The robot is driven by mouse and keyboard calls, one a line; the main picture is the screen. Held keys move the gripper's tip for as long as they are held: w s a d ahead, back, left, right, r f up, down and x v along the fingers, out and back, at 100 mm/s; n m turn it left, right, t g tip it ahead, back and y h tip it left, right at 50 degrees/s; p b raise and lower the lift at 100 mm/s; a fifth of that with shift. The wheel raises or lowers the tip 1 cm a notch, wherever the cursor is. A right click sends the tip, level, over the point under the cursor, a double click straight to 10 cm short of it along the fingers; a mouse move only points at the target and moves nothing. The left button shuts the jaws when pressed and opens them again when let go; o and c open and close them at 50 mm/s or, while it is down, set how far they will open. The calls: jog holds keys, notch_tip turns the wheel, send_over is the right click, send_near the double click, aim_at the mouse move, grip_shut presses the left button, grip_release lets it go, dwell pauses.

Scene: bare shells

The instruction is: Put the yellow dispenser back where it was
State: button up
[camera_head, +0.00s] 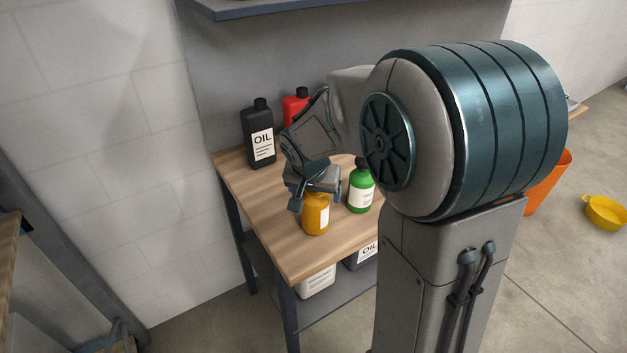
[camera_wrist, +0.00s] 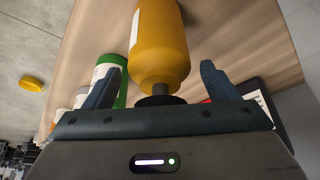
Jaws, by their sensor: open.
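The yellow dispenser (camera_head: 315,215) stands upright on the wooden workbench (camera_head: 290,250), near its front edge. Its top is hidden behind my gripper (camera_head: 318,190) in the head view. In the wrist view the yellow dispenser (camera_wrist: 160,50) shows its body and dark cap, with the cap close to the palm between the two fingers of my gripper (camera_wrist: 165,85). The fingers are open, with a gap on each side of the dispenser.
A green bottle (camera_head: 360,188) stands just right of the dispenser. A black oil bottle (camera_head: 259,135) and a red bottle (camera_head: 296,103) stand at the back. A lower shelf holds more containers. An orange bin (camera_head: 546,185) and a yellow pan (camera_head: 605,212) are on the floor.

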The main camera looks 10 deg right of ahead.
jog(key=b+v, duration=0.1)
jog(key=v, duration=1.1)
jog(key=s+d+f+n+y, duration=0.1)
jog(key=s+f+n, duration=0.1)
jog(key=s, duration=0.6)
jog(key=s+d+f+n+g+y, duration=0.1)
jog(key=s+f+n, duration=0.2)
jog(key=s, duration=0.6)
jog(key=shift+f, duration=0.9)
